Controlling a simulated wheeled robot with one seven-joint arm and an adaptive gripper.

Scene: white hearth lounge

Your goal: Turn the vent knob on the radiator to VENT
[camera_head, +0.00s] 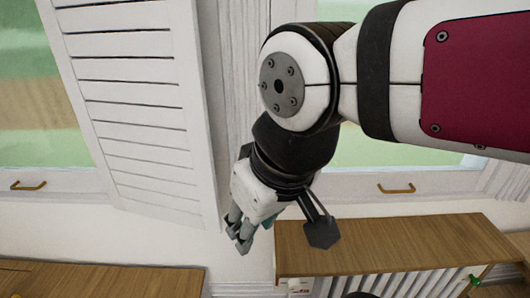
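The radiator (400,284) shows at the bottom right as a row of white upright fins under a wooden shelf top (400,244). A small green knob-like part (475,280) sits at its right. A small white part with red marks (298,285) sits at its left end, cut by the bottom edge. I cannot tell which is the vent knob, and no VENT mark can be read. My gripper (239,232) hangs in front of the wall, left of the shelf top and apart from both small parts. Its grey fingers point down; their gap is unclear.
A white louvred shutter (135,105) stands open just left of my gripper. Windows with brass handles (396,188) lie behind. A wooden top (110,280) is at the lower left. Bare wall (238,268) shows between the two wooden tops.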

